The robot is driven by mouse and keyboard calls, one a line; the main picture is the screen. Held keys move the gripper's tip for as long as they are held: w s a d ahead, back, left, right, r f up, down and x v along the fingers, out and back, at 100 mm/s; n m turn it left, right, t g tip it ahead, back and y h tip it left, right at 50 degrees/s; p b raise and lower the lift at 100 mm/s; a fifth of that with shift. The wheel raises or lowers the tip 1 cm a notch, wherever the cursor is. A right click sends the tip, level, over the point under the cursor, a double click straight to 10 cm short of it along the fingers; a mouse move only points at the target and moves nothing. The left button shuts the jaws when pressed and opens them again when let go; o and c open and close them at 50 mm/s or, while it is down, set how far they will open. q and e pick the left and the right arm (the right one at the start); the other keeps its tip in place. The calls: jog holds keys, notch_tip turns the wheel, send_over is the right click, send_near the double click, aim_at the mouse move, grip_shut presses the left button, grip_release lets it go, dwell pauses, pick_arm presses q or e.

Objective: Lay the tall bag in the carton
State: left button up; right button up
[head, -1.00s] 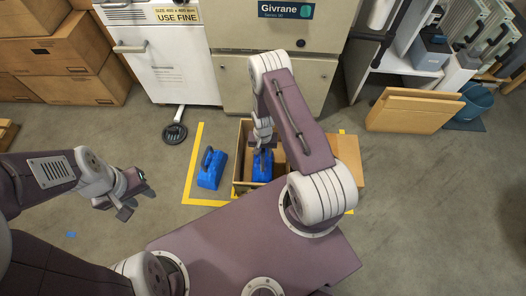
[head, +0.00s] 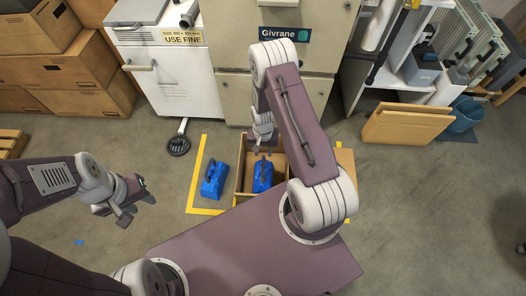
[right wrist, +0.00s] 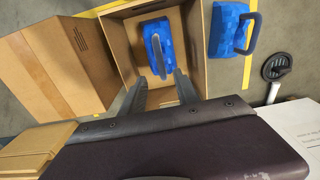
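The carton (head: 241,170) stands open on the floor in front of the cabinets. A blue bag (head: 264,176) with a looped handle is inside it; it also shows in the right wrist view (right wrist: 155,29). A second blue bag (head: 213,182) with a handle stands on the floor left of the carton. I cannot tell which is the tall one. My right gripper (head: 263,142) is above the carton. The right wrist view shows its fingers (right wrist: 160,82) apart, near the handle and not closed on it. My left gripper (head: 138,208) is open and empty over bare floor.
Yellow tape (head: 197,165) marks the floor around the carton. A white cabinet (head: 170,80) and a beige unit (head: 290,92) stand behind. Floor at left is mostly clear.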

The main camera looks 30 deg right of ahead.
jog(key=s+a+r+n, duration=0.2)
jog(key=s+r, duration=0.1)
jog(key=r, duration=0.5)
jog(key=s+a+r+n, duration=0.2)
jog(key=s+r, duration=0.2)
jog(key=r, duration=0.4)
jog(key=s+a+r+n+t, duration=0.1)
jog(key=s+a+r+n, duration=0.1)
jog(key=r, duration=0.6)
jog(key=shift+s, duration=0.65)
jog(key=shift+r, duration=0.1)
